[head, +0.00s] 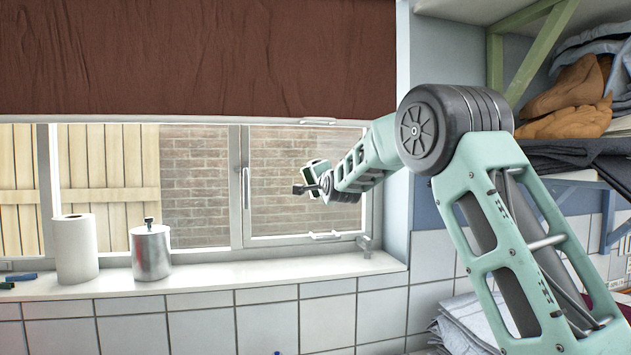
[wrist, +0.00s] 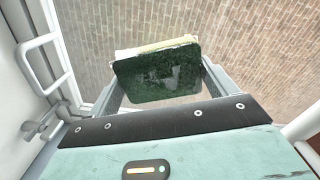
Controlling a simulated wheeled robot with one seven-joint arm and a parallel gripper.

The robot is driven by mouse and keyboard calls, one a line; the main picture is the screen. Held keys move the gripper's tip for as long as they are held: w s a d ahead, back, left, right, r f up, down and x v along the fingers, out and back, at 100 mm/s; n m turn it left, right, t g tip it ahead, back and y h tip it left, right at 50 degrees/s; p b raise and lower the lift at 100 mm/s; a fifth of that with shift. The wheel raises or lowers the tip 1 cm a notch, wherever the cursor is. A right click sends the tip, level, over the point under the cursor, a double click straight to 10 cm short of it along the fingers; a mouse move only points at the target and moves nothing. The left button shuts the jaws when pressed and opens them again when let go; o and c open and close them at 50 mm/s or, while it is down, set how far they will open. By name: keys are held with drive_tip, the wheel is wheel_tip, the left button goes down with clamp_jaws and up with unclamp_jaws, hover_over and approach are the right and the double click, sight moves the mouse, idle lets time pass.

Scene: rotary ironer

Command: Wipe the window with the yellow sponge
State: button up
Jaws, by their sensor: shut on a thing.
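The window (head: 270,185) has white frames and shows a brick wall and a wooden fence outside. My gripper (head: 313,178) is in front of its right pane. In the wrist view my gripper (wrist: 157,74) is shut on the sponge (wrist: 157,72), with one finger on each side. The sponge's dark green face is turned to the wrist camera, and a thin pale yellow edge shows along its top. In the head view the sponge is small and partly hidden by the gripper. I cannot tell whether it touches the glass.
A brown blind (head: 200,60) covers the window's upper part. A white paper roll (head: 75,250) and a metal canister (head: 151,254) stand on the sill (head: 215,278). White window handles (head: 246,188) stick out. Shelves of folded cloth (head: 570,105) are at right. The sill's middle is clear.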

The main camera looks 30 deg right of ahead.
drive_tip(key=shift+w+d+r+p, duration=0.15)
drive_tip(key=shift+w+r+p, duration=0.1)
drive_tip(key=shift+w+p, duration=0.35)
drive_tip(key=p+x, duration=0.2)
drive_tip(key=p, duration=0.1)
drive_tip(key=shift+w, duration=0.15)
drive_tip(key=shift+f+p+x, duration=0.2)
drive_tip(key=shift+p+x, duration=0.8)
drive_tip(key=shift+x, duration=0.2)
drive_tip(key=shift+d, duration=0.1)
drive_tip(key=shift+p+x, duration=0.45)
drive_tip(key=shift+x, duration=0.4)
drive_tip(key=shift+f, duration=0.1)
